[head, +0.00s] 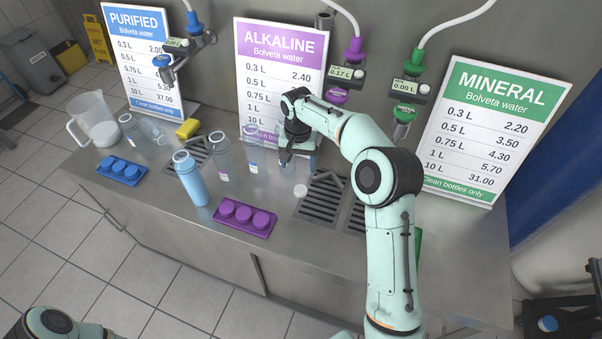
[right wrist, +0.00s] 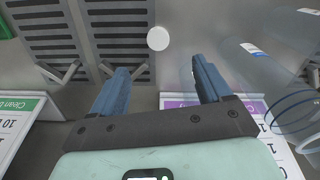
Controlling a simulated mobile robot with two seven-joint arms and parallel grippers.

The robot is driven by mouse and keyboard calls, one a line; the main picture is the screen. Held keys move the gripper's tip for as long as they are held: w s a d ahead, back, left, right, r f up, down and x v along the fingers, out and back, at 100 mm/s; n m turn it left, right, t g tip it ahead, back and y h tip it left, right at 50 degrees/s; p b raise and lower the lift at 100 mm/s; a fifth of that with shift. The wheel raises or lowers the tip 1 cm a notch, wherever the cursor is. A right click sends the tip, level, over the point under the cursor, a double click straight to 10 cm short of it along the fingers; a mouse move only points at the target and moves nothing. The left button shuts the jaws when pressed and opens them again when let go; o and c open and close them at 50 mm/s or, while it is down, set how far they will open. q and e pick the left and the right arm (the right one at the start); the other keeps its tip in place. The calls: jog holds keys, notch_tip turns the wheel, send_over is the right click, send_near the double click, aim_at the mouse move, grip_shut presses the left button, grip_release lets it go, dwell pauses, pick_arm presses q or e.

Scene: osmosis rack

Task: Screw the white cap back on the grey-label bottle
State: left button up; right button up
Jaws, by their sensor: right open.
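The white cap (head: 300,190) lies on the steel counter beside the drain grate. In the right wrist view the cap (right wrist: 158,38) lies beyond my fingertips, between their lines. My right gripper (head: 298,162) is open and empty, behind the cap and apart from it; its blue fingers show in the right wrist view (right wrist: 160,72). Two clear bottles, one (head: 220,158) and another (head: 253,152), stand left of the gripper with small labels. I cannot tell which has the grey label. My left gripper is out of view.
A blue bottle (head: 190,180) stands near the purple cap tray (head: 260,233). A blue cap tray (head: 104,176), a pitcher (head: 101,132) and a yellow sponge (head: 188,128) are left. Drain grates (head: 321,204) lie right of the cap. The alkaline sign (head: 281,75) stands behind.

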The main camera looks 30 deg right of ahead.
send_over(300, 190)
notch_tip(300, 190, down, 7)
jog(key=shift+a+b, duration=0.1)
jog(key=shift+b, duration=0.25)
jog(key=shift+w+f, duration=0.15)
jog(key=shift+f, duration=0.35)
jog(key=shift+f, duration=2.6)
jog(key=shift+s, duration=0.2)
jog(key=c, duration=1.1)
